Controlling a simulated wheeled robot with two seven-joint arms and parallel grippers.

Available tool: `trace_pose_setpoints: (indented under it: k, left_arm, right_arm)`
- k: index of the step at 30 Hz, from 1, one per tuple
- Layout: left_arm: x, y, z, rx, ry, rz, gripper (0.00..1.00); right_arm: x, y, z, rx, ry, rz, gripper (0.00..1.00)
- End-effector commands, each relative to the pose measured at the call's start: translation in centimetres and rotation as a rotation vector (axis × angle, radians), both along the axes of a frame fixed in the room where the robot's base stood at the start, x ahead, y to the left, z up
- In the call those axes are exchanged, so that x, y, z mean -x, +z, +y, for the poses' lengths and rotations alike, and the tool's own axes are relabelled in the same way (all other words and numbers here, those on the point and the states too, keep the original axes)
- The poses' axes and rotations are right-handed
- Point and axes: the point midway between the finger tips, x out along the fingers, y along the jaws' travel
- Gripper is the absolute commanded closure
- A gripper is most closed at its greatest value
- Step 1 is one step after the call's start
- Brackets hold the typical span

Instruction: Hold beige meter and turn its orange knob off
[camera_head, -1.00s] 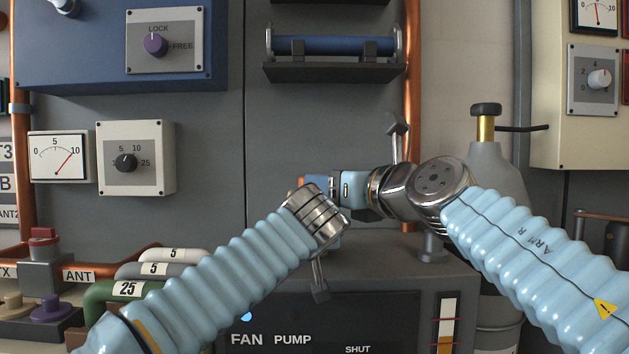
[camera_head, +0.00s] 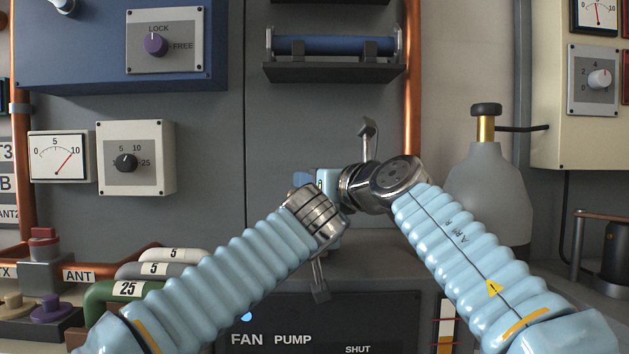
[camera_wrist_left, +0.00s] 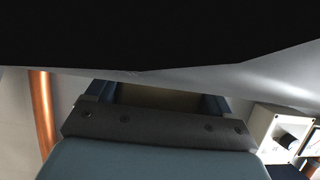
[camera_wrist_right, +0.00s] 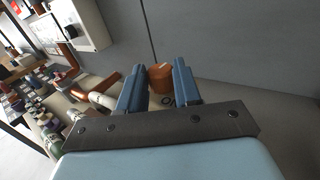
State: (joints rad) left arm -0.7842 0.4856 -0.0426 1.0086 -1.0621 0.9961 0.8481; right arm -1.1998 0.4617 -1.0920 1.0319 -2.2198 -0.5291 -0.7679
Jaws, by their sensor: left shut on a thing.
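My left gripper (camera_wrist_left: 158,92) is shut on the beige meter (camera_wrist_left: 158,98), of which only a shaded brownish strip shows between its fingers in the left wrist view. In the head view my left wrist hides the meter and the left fingers. My right gripper (camera_wrist_right: 159,72) is open, its two blue fingers on either side of the orange knob (camera_wrist_right: 160,78). The knob shows as a short orange cylinder between the fingertips; I cannot tell if they touch it. In the head view the right gripper (camera_head: 324,180) is partly hidden behind my left wrist.
A dark box labelled FAN PUMP (camera_head: 270,320) stands below my wrists. A grey bottle (camera_head: 488,190) is to the right, near a copper pipe (camera_head: 412,90). A white meter (camera_head: 58,157) and a black-knob panel (camera_head: 136,180) are on the left wall.

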Motion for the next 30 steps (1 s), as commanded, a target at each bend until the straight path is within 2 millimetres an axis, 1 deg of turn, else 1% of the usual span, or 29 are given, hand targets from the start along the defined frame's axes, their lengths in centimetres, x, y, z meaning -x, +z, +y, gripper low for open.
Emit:
trace_pose_setpoints:
  k: [1,4,5,8,16,25,26,30]
  left_arm:
    - [0.02,0.09,0.02,0.001,0.000,-0.002,0.72]
    - [0.02,0.09,0.02,0.001,0.000,-0.002,0.72]
    - [0.02,0.09,0.02,0.001,0.000,-0.002,0.72]
    - [0.01,0.09,0.03,0.001,0.000,-0.002,0.72]
    - [0.01,0.10,0.02,0.001,0.000,-0.002,0.72]
    - [0.03,0.10,0.03,0.001,0.000,-0.002,0.72]
    - [0.03,0.10,0.03,0.001,0.000,-0.002,0.72]
    - [0.02,0.09,0.03,0.001,0.000,-0.002,0.72]
  right_arm:
    - [0.00,0.01,-0.02,0.000,0.000,0.000,0.81]
    - [0.00,0.02,-0.02,0.000,0.000,0.000,0.96]
    - [0.00,0.02,-0.02,0.000,0.000,0.000,0.98]
    - [-0.13,-0.05,-0.19,-0.002,0.017,0.003,0.98]
    - [-0.32,-0.08,-0.42,-0.004,0.146,0.002,0.98]
    - [-0.24,-0.03,-0.35,-0.004,0.158,-0.001,0.98]
    - [-0.24,-0.03,-0.35,-0.004,0.158,-0.001,0.64]
    - [-0.23,-0.02,-0.34,-0.005,0.158,0.000,0.43]
